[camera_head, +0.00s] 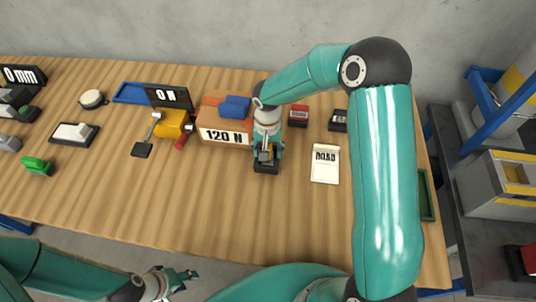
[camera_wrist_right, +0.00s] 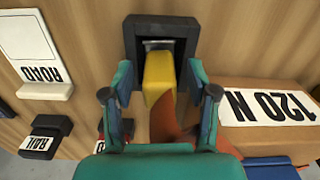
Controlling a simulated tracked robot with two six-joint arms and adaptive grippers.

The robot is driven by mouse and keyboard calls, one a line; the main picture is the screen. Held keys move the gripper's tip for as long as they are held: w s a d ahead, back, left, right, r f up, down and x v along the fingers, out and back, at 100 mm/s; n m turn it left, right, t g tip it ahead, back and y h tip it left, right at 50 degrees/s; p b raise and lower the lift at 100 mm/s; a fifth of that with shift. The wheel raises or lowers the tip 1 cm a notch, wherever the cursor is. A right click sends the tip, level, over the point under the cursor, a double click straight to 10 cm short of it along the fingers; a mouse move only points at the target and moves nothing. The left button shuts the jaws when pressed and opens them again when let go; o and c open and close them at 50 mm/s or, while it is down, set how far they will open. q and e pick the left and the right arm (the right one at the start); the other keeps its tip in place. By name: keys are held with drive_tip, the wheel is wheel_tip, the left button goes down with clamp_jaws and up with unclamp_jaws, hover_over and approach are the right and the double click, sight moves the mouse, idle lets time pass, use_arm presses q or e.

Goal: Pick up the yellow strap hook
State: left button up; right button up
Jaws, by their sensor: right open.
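The yellow strap hook (camera_wrist_right: 158,78) shows in the right wrist view with an orange strap (camera_wrist_right: 172,122) trailing from it toward the camera. Its far end meets a black holder (camera_wrist_right: 132,38) with a pale metal part. My right gripper (camera_wrist_right: 160,84) is open, one finger on each side of the hook, with gaps visible on both sides. In the head view my right gripper (camera_head: 267,150) points down over the black holder (camera_head: 266,168), and mostly hides the hook. My left gripper (camera_head: 184,278) is open and empty in front of the table's near edge.
An orange box labelled 120 N (camera_head: 226,137) stands close beside the right gripper. A ROAD card (camera_head: 325,165) lies on the other side. A yellow device (camera_head: 171,123) and a 0 N display (camera_head: 168,97) stand further left. The front middle of the wooden table (camera_head: 210,205) is clear.

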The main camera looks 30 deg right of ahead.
clamp_jaws()
